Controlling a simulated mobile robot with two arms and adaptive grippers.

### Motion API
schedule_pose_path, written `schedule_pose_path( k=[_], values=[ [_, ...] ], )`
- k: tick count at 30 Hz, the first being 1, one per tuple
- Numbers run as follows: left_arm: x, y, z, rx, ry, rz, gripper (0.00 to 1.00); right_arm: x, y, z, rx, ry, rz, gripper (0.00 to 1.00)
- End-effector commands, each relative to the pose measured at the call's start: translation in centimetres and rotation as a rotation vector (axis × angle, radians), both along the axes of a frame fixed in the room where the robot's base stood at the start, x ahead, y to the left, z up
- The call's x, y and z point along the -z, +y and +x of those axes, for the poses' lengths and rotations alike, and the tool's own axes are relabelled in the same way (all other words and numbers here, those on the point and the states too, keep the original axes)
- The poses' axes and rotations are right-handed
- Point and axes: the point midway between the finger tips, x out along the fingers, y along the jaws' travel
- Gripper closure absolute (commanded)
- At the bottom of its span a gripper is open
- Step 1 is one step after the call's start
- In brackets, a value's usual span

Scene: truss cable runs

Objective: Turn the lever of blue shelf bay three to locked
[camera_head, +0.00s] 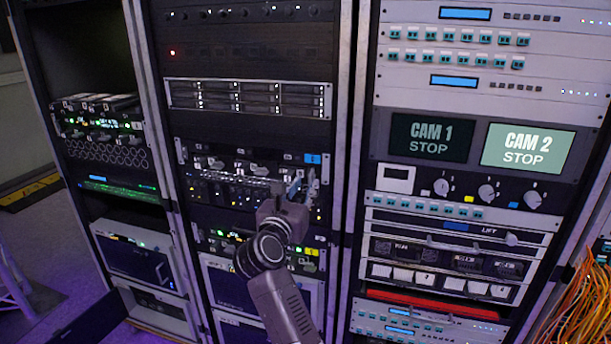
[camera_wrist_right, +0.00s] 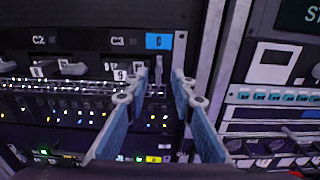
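The blue-tagged shelf is in the middle rack, with its blue tag (camera_head: 312,158) at the right end; the tag also shows in the right wrist view (camera_wrist_right: 159,41). There the label C3 (camera_wrist_right: 117,40) marks bay three, left of the tag. A grey lever (camera_wrist_right: 73,68) lies sideways between the C2 and C3 labels. A pale upright shape (camera_wrist_right: 163,70) behind my fingertips may be the bay three lever; its position is unclear. My right gripper (camera_head: 296,184) is open at the shelf's right end, and its two blue-padded fingers stand apart with nothing clearly between them. My left gripper is out of view.
A yellow-tagged shelf (camera_head: 312,252) sits below in the same rack. The rack post (camera_head: 345,130) rises close right of my gripper. The right rack holds the CAM 1 and CAM 2 screens (camera_head: 528,148) and knobs. Orange cables (camera_head: 585,305) hang at the far right.

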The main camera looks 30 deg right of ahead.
Motion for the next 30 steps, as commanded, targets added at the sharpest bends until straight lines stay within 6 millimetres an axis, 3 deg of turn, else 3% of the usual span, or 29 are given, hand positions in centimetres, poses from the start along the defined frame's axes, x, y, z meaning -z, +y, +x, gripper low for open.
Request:
schedule_pose_path(
  k=[7,18,24,30],
  values=[
    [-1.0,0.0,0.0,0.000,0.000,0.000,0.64,-0.2,-2.6,2.1,0.001,0.001,-0.003,0.77],
    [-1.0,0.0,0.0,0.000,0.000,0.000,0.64,0.0,-3.1,2.6,-0.001,-0.001,-0.002,0.77],
    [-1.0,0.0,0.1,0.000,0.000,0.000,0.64,0.0,-3.0,2.6,-0.001,-0.001,-0.002,0.99],
    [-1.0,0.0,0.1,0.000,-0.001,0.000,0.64,0.0,-3.0,2.6,-0.001,-0.001,-0.002,1.00]
  ],
)
